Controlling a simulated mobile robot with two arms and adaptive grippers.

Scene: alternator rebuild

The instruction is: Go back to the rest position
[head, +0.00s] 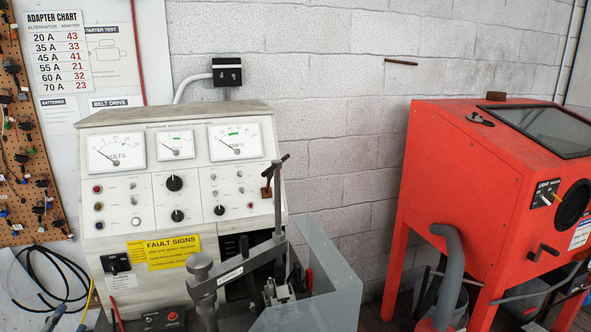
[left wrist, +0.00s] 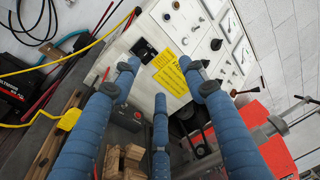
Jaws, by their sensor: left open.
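My left gripper shows in the left wrist view (left wrist: 157,78) as blue padded fingers, spread apart with nothing between them. The fingers point toward the front of the test bench, with its yellow fault-signs label beyond them. In the head view only small bluish fingertips of the left gripper (head: 68,318) show at the bottom left edge, in front of the lower left of the bench. The rest of that gripper is cut off. My right gripper is in neither view.
A test bench (head: 126,185) with dials stands against the wall, with a grey clamp arm (head: 236,268) in front. A red blasting cabinet (head: 450,165) stands at right. In the left wrist view are a black battery (left wrist: 18,92), yellow cable clamp (left wrist: 68,121) and wooden blocks (left wrist: 132,154).

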